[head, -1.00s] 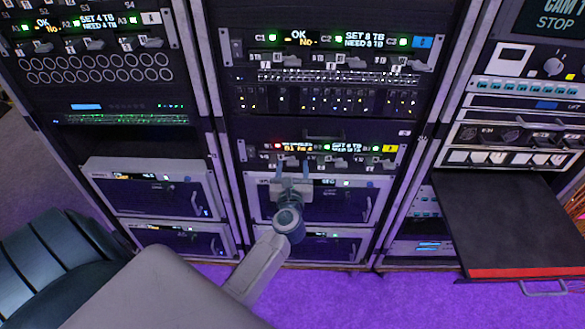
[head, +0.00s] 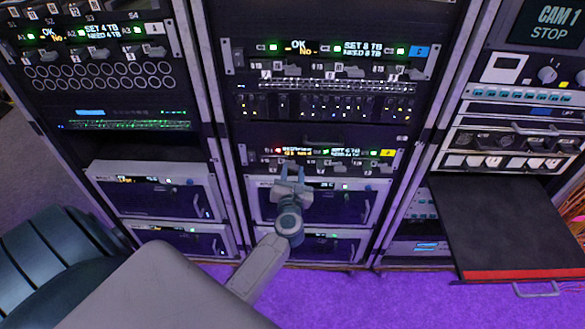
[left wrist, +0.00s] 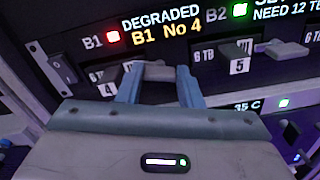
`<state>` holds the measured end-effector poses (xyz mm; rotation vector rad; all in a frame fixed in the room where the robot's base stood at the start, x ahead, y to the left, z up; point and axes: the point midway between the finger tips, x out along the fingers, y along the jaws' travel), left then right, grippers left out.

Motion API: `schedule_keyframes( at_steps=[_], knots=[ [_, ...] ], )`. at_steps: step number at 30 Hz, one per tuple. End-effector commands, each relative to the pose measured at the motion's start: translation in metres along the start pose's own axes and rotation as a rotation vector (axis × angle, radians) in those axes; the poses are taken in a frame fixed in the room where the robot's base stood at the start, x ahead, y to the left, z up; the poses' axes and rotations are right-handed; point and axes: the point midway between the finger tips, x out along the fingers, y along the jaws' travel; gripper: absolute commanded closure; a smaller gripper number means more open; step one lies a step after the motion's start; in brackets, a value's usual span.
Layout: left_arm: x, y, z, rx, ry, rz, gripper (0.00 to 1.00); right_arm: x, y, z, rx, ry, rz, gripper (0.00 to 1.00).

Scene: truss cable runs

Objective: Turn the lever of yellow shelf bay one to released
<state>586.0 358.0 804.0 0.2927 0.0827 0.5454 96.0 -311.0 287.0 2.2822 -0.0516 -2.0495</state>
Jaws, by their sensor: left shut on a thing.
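The yellow shelf is the row with the yellow tag (head: 386,153) in the middle rack. In the left wrist view, its bay one display (left wrist: 160,27) reads "DEGRADED" and "B1 No 4", with a red light (left wrist: 113,37) by B1. My left gripper (head: 292,170) is at the lower edge of this row. In the left wrist view, its two fingers (left wrist: 160,80) are shut on the grey lever (left wrist: 156,70) of bay one. The fingers hide part of the lever, so its exact angle is hard to tell. My right gripper is not in view.
A rocker switch (left wrist: 63,69) is on the left. The blue-tagged shelf (head: 421,51) is above. A black pull-out tray (head: 510,225) juts out at the right.

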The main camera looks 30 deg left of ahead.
Motion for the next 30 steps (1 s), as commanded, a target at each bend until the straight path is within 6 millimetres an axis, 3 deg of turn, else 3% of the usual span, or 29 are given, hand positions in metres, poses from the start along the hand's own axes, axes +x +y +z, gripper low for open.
schedule_keyframes(
  at_steps=[3, 30],
  knots=[
    [0.0, 0.001, 0.004, 0.114, 0.002, 0.0, 0.9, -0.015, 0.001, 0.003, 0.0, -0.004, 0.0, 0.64],
    [0.0, -0.002, 0.002, 0.96, 0.002, -0.001, 0.9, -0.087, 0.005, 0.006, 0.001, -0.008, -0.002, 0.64]
  ],
)
